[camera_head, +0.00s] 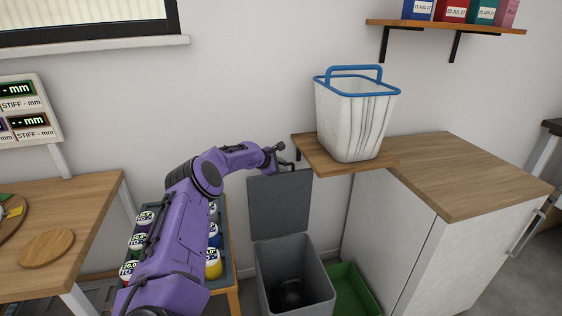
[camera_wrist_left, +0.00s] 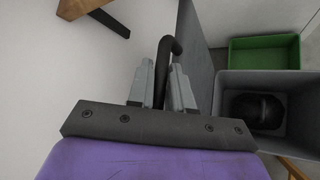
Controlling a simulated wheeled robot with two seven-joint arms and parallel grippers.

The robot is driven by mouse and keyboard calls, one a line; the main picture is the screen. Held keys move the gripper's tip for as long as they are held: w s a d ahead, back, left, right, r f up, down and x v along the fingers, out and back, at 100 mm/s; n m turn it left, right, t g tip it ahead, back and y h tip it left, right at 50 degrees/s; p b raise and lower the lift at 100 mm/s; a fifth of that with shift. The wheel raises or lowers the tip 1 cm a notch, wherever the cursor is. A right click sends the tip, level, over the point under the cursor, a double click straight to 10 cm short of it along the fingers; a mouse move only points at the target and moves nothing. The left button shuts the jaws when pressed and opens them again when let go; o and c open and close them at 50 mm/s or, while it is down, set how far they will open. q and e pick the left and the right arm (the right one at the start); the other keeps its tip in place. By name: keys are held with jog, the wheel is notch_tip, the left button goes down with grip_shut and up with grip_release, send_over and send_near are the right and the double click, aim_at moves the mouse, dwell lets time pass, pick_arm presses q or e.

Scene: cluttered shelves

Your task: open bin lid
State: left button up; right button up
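The grey bin (camera_head: 258,272) stands on the floor with its lid (camera_head: 280,205) raised upright at the back. The inside is exposed, with a dark rounded thing (camera_head: 290,292) at the bottom. My left gripper (camera_head: 283,158) is at the lid's top edge. In the left wrist view, a dark bent handle (camera_wrist_left: 162,62) lies between the two grey fingers of the left gripper (camera_wrist_left: 161,88), which look closed around it. The bin also shows at the right of that view (camera_wrist_left: 299,106). My right gripper is not in view.
A green crate (camera_head: 352,286) sits right of the bin. A wooden shelf (camera_head: 312,158) with a white, blue-rimmed basket (camera_head: 350,118) is close right of the gripper. A rack of paint pots stands left, partly behind my arm. A cabinet (camera_head: 455,172) is at the right.

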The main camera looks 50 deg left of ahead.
pick_arm(q)
jog(key=shift+s+r, duration=0.15)
jog(key=shift+r, duration=0.05)
jog(key=p+v, duration=0.5)
jog(key=v, duration=0.5)
dwell(0.6)
